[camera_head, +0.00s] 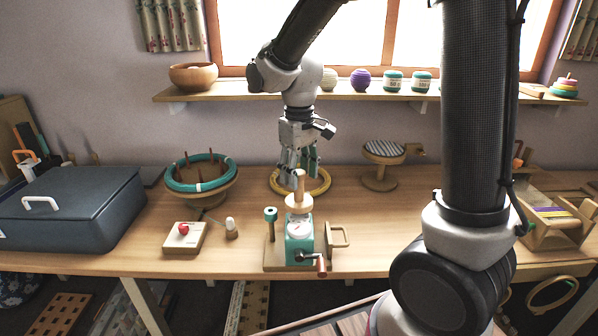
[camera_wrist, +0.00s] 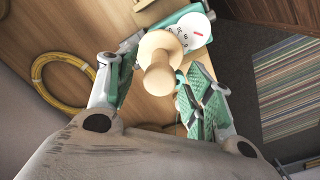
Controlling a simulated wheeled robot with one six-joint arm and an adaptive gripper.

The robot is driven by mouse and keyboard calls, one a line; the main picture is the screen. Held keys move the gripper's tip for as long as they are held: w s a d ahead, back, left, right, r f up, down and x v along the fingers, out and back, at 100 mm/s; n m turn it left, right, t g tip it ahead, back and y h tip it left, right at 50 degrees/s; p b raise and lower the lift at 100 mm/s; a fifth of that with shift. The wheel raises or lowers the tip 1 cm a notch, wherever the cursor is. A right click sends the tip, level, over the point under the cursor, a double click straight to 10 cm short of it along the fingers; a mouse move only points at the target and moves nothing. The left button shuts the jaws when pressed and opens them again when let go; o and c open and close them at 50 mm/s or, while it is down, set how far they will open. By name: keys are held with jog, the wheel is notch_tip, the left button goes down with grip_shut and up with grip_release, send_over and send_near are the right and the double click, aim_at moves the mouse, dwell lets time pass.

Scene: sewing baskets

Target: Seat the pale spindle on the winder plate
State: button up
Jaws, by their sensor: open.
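The pale wooden spindle (camera_head: 299,201) stands upright at the teal winder (camera_head: 299,249), its wide disc above the winder's white dial (camera_head: 298,227). Whether its foot is fully down on the winder plate I cannot tell. In the wrist view the spindle (camera_wrist: 158,62) shows end-on, with the white dial (camera_wrist: 197,28) beyond it. My gripper (camera_head: 299,168) is open just above and behind the spindle's top. In the wrist view its green-padded fingers (camera_wrist: 158,88) are spread on both sides of the spindle, with gaps visible.
A crank handle (camera_head: 320,266) sticks out at the winder's front. A yellow ring (camera_head: 318,188) lies behind it. A box with a red button (camera_head: 184,237) and a ringed wooden stand (camera_head: 200,187) are to the left. A round cushion stand (camera_head: 383,152) is behind right.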

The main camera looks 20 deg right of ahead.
notch_tip(320, 180, up, 12)
dwell(0.4)
